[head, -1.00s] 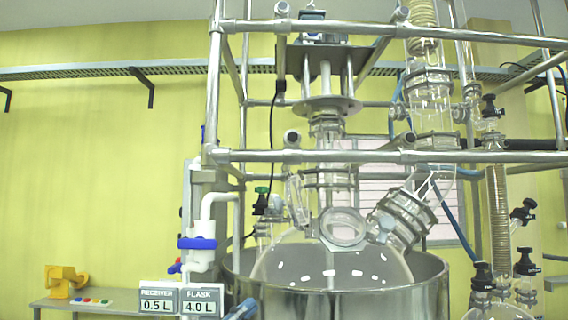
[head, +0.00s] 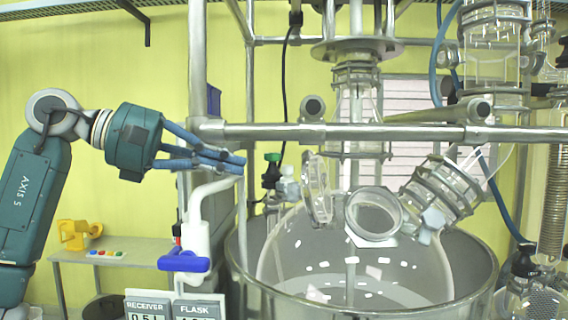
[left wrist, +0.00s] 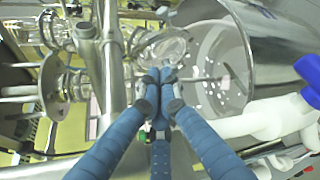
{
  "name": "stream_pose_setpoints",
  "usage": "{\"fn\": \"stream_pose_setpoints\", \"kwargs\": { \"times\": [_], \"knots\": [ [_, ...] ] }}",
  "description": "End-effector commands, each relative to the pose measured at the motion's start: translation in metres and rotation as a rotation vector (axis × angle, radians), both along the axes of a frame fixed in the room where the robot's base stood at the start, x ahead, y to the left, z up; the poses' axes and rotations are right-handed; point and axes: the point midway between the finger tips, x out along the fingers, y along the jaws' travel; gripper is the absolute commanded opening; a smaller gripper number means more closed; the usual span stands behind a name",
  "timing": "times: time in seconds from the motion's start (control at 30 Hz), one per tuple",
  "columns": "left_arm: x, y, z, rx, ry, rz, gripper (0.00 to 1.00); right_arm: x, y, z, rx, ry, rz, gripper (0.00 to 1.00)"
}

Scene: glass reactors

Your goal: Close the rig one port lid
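The glass flask (head: 300,255) has an open round port (head: 374,216) at its top front. Its glass port lid (head: 318,188) stands up, tilted open, on the left side of the port. My left gripper (head: 238,163) is left of the lid, apart from it in the head view, with its blue fingers pointing right. In the left wrist view the fingertips (left wrist: 160,84) meet, with nothing visible between them. Clear glass shows just beyond them there, but I cannot tell which part it is. My right gripper is not in view.
A horizontal metal rail (head: 330,132) crosses in front of the rig above the port. A white pipe with a blue valve handle (head: 184,261) stands below my left gripper. The steel vessel (head: 262,300) surrounds the flask. A bench (head: 140,248) stands at the left.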

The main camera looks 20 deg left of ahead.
Motion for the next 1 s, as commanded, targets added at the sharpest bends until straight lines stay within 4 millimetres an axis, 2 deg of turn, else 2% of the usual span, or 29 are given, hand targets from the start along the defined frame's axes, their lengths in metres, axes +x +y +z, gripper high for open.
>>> {"fn": "stream_pose_setpoints", "kwargs": {
  "times": [0.17, 0.4, 0.6, 1.0],
  "knots": [
    [0.010, -0.015, -0.005, 0.007, 0.002, -0.002, 0.00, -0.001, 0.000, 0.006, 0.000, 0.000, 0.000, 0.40],
    [0.036, -0.049, -0.017, 0.004, 0.002, -0.004, 0.00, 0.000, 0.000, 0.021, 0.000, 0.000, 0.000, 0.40],
    [0.051, -0.069, -0.025, 0.003, 0.001, -0.003, 0.00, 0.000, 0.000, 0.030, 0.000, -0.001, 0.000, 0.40],
    [0.057, -0.075, -0.030, 0.002, 0.000, -0.001, 0.00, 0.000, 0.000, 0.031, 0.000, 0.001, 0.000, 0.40]
  ]
}}
